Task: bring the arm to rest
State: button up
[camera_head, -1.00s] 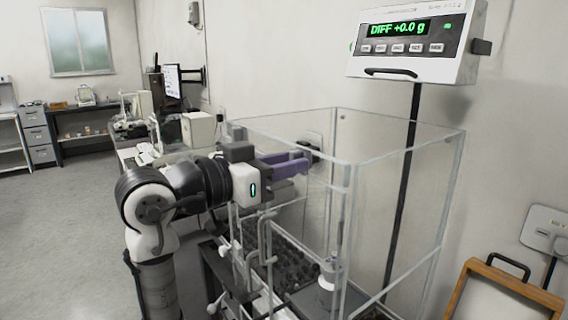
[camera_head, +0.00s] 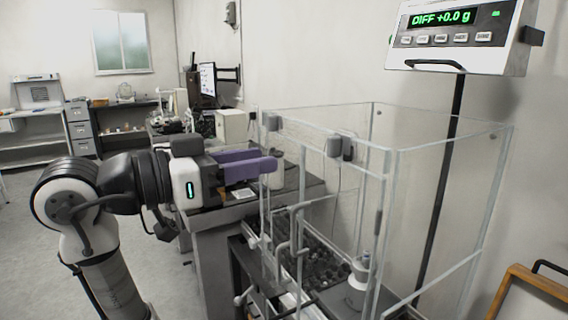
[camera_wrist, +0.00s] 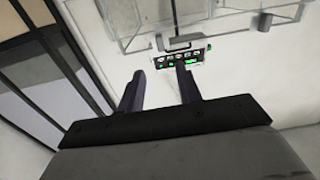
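My gripper (camera_head: 262,168) is stretched out level to the right in the head view, its purple fingers at the left side of the glass draft enclosure. In the wrist view my gripper (camera_wrist: 158,84) shows two dark fingers spread apart with nothing between them. The head view does not show clearly whether the fingertips touch the glass. My arm bends at a round dark joint at the left of the head view.
The clear glass enclosure (camera_head: 388,190) stands at the right, with a metal weight (camera_head: 358,285) inside it. A display reading DIFF +0.0 g (camera_head: 442,18) is above. A wooden-framed case (camera_head: 530,290) is at lower right. Open grey floor (camera_head: 25,230) lies at left.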

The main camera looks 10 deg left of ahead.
jog(key=shift+v, duration=0.95)
